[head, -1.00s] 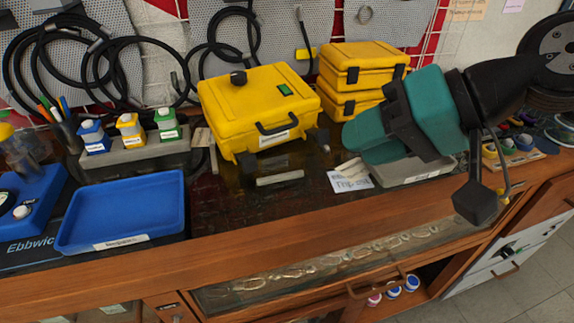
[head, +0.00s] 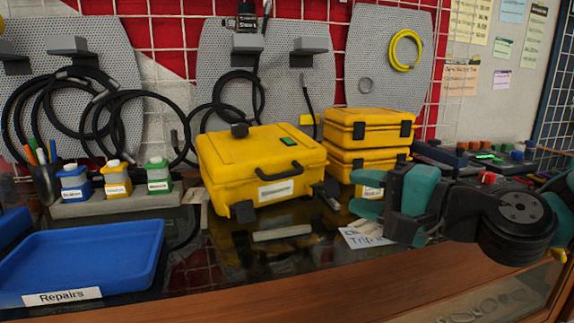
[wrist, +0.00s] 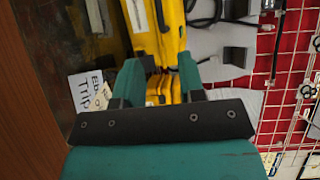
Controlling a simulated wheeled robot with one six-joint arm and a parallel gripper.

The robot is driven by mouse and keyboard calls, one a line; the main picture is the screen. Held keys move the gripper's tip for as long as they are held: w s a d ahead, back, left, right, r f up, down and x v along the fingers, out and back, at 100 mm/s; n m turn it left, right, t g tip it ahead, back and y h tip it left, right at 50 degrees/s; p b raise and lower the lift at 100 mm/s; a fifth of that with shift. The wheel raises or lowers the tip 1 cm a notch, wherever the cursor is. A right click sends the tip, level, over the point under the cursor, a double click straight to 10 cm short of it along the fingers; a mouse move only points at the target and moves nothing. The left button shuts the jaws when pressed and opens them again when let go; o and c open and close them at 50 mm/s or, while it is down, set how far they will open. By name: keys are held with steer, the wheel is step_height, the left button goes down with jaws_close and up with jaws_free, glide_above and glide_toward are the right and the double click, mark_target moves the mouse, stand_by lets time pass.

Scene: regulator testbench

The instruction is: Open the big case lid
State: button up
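The big yellow case (head: 235,165) stands closed on the dark bench top in the head view, its lid down. It has a black handle, a black knob and a green patch on top, a white label on the front, and dark latches low at its front. Part of the case (wrist: 155,35) shows ahead of my gripper in the wrist view. My gripper (head: 362,197) is to the right of the case, fingers pointing left, apart from it. In the wrist view its two teal fingers (wrist: 158,72) are spread with nothing held between them.
Two smaller yellow cases (head: 365,133) are stacked just behind my gripper. A paper note (head: 362,236) lies below it. A blue tray (head: 80,255) and a rack of small bottles (head: 115,200) are at left. Cables hang on the pegboard behind.

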mark_target(290, 175)
steer(key=p+x, duration=1.1)
steer(key=x, duration=0.2)
steer(key=shift+w+a+r+p, duration=0.1)
steer(key=shift+w+a+p, duration=0.05)
steer(key=shift+a+p, duration=0.15)
steer(key=shift+w+a+f+p, duration=0.3)
steer(key=shift+w+a+p, duration=0.05)
steer(key=shift+w+a, duration=0.15)
jaws_close()
